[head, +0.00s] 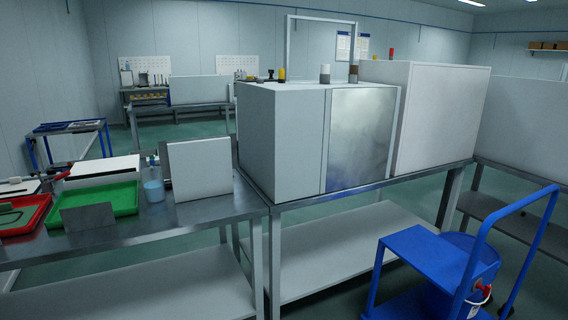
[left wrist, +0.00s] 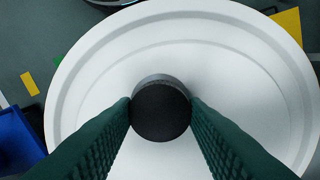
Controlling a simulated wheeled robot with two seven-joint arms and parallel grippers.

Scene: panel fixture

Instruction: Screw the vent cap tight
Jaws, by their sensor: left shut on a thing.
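The vent cap (left wrist: 160,113) is a black round disc in the left wrist view, with a grey rim or collar showing at its far edge. It sits over the middle of a large white round lid (left wrist: 240,70) with raised rings. The green ribbed fingers of my left gripper (left wrist: 161,105) are shut on the cap, one on each side. The thread under the cap is hidden, so I cannot tell how tightly it is seated. Neither gripper shows in the head view, and my right gripper is in no view.
A blue cart (head: 425,258) stands at the lower right of the head view, beside a metal bench carrying a large grey box (head: 282,135). Green (head: 105,200) and red (head: 22,214) trays lie on the left bench. Dark floor (left wrist: 25,50) surrounds the white lid.

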